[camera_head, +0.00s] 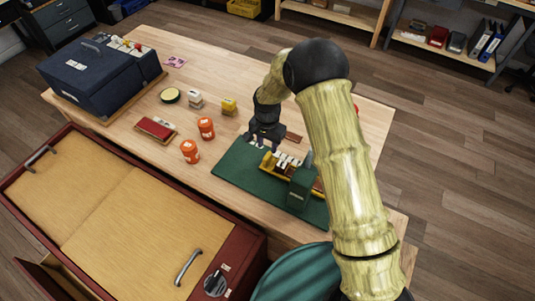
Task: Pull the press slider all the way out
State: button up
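On the wooden table, a green mat (232,168) carries a yellow fixture (270,166) with several white key-like pieces (287,161) and a dark green upright block (302,187). The block looks like part of the press. I cannot clearly pick out the press slider at this size. My gripper (262,143) points down at the back left of the fixture, near the mat's far edge. Its dark fingers look apart, with nothing clearly held between them. I cannot tell whether they touch the fixture. My arm hides the right end of the fixture and part of the mat.
A large blue box (90,72) is at the back left. A red-framed cabinet (130,215) adjoins the table's front.

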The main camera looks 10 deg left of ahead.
aim_at(267, 156)
notch_tip(267, 156, down, 7)
jog(key=shift+f+p, duration=0.1)
jog(key=shift+p, duration=0.6)
jog(key=shift+c, duration=0.2)
grip_shut()
